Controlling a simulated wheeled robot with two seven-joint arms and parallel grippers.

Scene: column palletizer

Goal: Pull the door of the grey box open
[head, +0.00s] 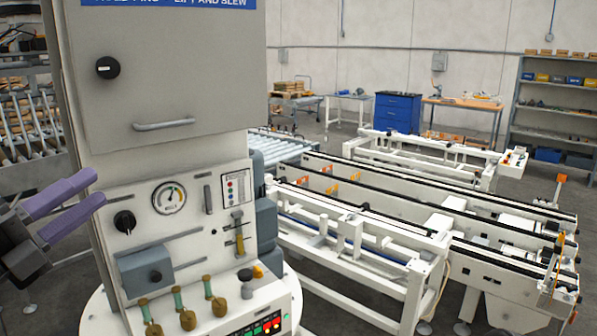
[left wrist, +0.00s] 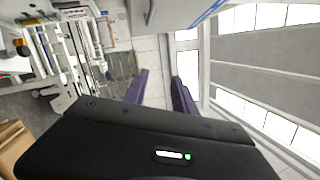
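The large grey box (head: 225,65) stands at the upper left of the head view. Its door (head: 160,85) looks closed, with a black round knob (head: 108,68) at upper left and a grey bar handle (head: 163,124) near its lower edge. My left gripper (head: 99,187) has purple fingers spread apart with nothing between them. It is below and left of the handle, apart from it. In the left wrist view the two fingers (left wrist: 158,88) point up toward a grey surface at the top edge, apparently the box. My right gripper is not in view.
Below the door is a white control panel (head: 200,205) with a gauge (head: 168,197), a black knob, a small blue-grey box (head: 147,270) and several levers. White conveyor frames (head: 340,240) fill the right. A blue cabinet (head: 397,112) and shelves stand far back.

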